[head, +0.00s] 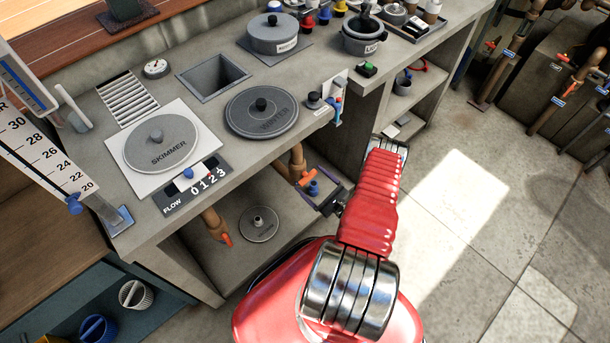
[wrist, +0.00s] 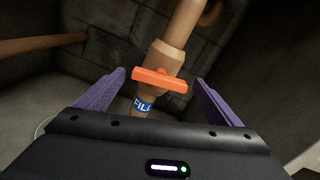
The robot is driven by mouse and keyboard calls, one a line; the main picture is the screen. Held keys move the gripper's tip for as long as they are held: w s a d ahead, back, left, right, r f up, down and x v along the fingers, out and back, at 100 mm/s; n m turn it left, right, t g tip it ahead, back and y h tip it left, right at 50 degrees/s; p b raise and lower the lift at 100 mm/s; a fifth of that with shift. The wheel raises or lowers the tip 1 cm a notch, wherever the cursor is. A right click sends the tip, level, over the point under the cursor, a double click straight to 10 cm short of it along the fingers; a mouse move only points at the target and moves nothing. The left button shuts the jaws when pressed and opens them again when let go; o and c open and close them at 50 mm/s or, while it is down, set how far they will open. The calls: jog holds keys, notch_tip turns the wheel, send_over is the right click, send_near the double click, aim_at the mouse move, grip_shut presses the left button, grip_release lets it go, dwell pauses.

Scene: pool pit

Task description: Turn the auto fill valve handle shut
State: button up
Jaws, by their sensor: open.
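The auto fill valve handle is an orange bar (wrist: 160,80) on a copper-coloured pipe, with a blue FILL label (wrist: 143,105) just below it in the wrist view. The handle lies across the pipe, slightly tilted. My gripper (wrist: 157,95) is open, with its purple fingers on either side of the handle, apart from it. In the head view my gripper (head: 318,188) reaches under the counter, and the orange handle (head: 307,177) shows between its fingers. Whether the fingertips are level with the handle in depth is hard to tell.
The grey counter (head: 213,103) overhangs the valve. A second pipe with an orange handle (head: 226,239) and a round grey lid (head: 259,223) are at left in the open bay. A dark block wall (wrist: 110,45) stands behind the pipe. Open floor (head: 490,230) lies to the right.

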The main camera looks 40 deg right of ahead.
aim_at(305, 175)
jog(key=shift+w, duration=2.05)
jog(key=shift+c, duration=0.4)
jog(key=shift+a, duration=0.1)
jog(key=c, duration=1)
jog(key=shift+o, duration=0.2)
jog(key=shift+m, duration=0.9)
